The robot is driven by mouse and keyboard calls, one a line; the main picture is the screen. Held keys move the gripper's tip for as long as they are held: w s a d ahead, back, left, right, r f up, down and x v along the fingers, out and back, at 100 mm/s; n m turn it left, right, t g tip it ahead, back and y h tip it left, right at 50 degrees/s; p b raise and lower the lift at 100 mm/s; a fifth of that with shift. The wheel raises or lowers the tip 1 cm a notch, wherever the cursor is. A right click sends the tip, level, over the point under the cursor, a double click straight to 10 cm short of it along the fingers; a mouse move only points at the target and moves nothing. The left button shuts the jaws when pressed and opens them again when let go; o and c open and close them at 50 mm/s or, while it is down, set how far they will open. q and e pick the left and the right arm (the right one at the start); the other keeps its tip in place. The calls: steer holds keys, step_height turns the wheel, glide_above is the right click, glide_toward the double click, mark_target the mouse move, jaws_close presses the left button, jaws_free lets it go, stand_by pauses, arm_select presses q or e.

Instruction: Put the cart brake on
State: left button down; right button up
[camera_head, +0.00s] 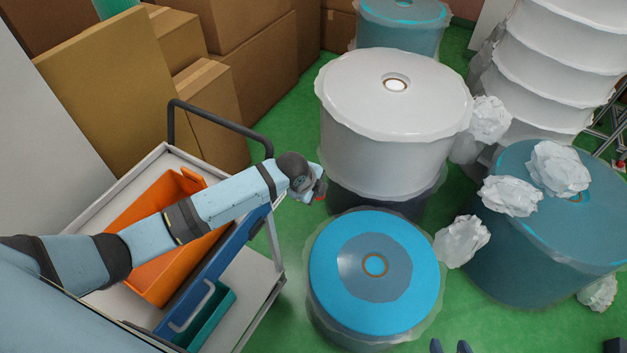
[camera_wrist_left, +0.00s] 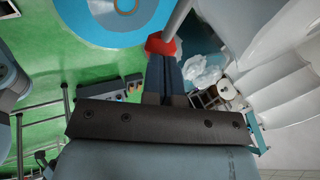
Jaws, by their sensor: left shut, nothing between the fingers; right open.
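The cart (camera_head: 140,172) stands at the left of the head view, pale-framed with a dark push handle (camera_head: 222,124). My left arm reaches across it, and its wrist hides most of the hand. In the left wrist view my left gripper (camera_wrist_left: 163,60) is shut with nothing between its fingers. Its tips are at a red end piece (camera_wrist_left: 160,45) on a grey rod; I cannot tell whether they touch or whether this is the brake. A bit of red (camera_head: 319,197) also shows below the wrist in the head view. My right gripper (camera_head: 450,346) is open at the bottom edge.
The cart carries an orange bin (camera_head: 150,285), a blue tray and a teal bin. A blue-topped roll (camera_head: 335,255) and a white roll (camera_head: 350,95) stand close to its right. Cardboard boxes (camera_head: 260,60) crowd behind. Crumpled white wrap lies around the right-hand rolls.

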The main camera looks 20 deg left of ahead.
arm_select(q)
steer(key=shift+s+f, duration=0.1)
steer(key=shift+f, duration=0.25)
arm_select(e)
steer(key=shift+s, duration=0.2)
arm_select(q)
steer(key=shift+s+f, duration=0.1)
steer(key=shift+f, duration=0.1)
arm_select(e)
steer(key=shift+r, duration=0.15)
arm_select(q)
steer(key=d+p+v, duration=0.1)
steer(key=p+v, duration=0.2)
steer(key=v, duration=1.1)
steer(key=shift+r, duration=0.45)
arm_select(e)
steer(key=r, duration=0.1)
steer(key=s+r, duration=0.1)
steer(key=shift+s+r, duration=0.15)
steer(key=shift+r, duration=0.2)
